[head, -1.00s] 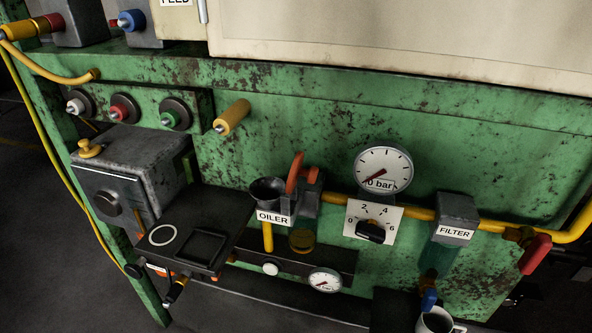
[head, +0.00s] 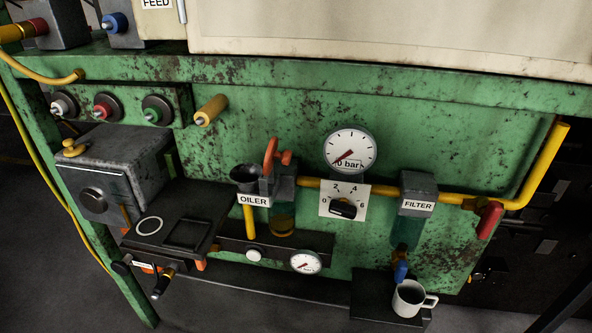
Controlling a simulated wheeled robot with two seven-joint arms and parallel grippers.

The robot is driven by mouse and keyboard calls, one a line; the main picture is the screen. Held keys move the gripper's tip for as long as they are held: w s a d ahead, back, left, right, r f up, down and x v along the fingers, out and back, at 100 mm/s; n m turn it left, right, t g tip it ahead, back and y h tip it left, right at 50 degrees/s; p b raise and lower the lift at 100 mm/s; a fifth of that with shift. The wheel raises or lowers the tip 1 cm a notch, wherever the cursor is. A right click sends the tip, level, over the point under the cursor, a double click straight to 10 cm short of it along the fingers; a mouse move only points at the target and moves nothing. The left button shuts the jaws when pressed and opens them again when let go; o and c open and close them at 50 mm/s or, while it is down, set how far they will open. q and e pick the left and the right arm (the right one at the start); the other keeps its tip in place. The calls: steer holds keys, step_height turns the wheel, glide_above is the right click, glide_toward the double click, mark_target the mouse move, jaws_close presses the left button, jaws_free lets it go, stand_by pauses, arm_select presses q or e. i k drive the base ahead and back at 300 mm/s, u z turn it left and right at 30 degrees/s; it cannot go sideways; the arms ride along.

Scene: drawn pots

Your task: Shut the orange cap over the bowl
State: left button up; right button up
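The orange cap (head: 270,154) stands upright on its hinge at the right of the oiler's dark bowl (head: 245,174). The bowl's mouth is uncovered. The bowl sits above the white OILER label (head: 254,200), with a yellow tube below it and a glass holding amber liquid (head: 283,222) to its right. Neither of my grippers shows in the head view.
A pressure gauge (head: 350,151) and a dial (head: 343,208) are right of the oiler. The filter (head: 418,192) is further right, with a white mug (head: 409,299) below. A dark shelf (head: 180,213) and grey box (head: 115,170) are at left. A yellow peg (head: 211,110) juts out above.

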mark_target(272, 154)
steer(key=z, duration=0.35)
steer(key=k, duration=0.2)
steer(key=u, duration=1.5)
steer(key=i, duration=0.55)
steer(key=z, duration=1.1)
